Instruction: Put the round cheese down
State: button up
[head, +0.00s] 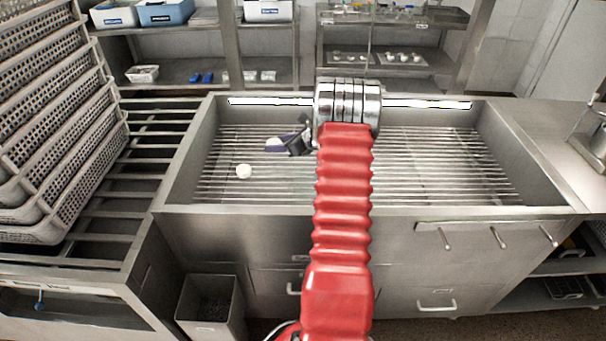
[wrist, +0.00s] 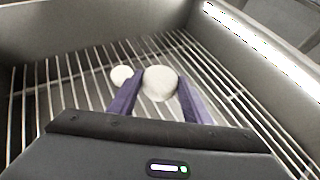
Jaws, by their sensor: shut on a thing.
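My gripper (wrist: 160,85) has two purple fingers, one on either side of a round white cheese (wrist: 161,81). The fingers are shut on it, and it sits at their tips above the metal bars. In the head view my gripper (head: 284,145) is over the left half of the basin, left of my red arm. A second, smaller-looking round white piece (head: 244,171) lies on the bars to the left of my gripper. It also shows in the wrist view (wrist: 122,75), just left of the held cheese.
The steel basin (head: 190,160) has raised walls around a floor of parallel bars (head: 440,165). Bars near the gripper are mostly clear. Stacked perforated baskets (head: 75,130) stand on the left. Shelves (head: 215,75) with boxes are behind, and a grey bin (head: 210,305) is below.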

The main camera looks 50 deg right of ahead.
send_over(280, 171)
notch_tip(280, 171, down, 6)
jog(key=shift+d+r, duration=0.1)
dwell(0.3)
jog(key=shift+f, duration=1.9)
jog(key=shift+f, duration=0.15)
jog(key=o, duration=1.1)
jog(key=v, duration=1.2)
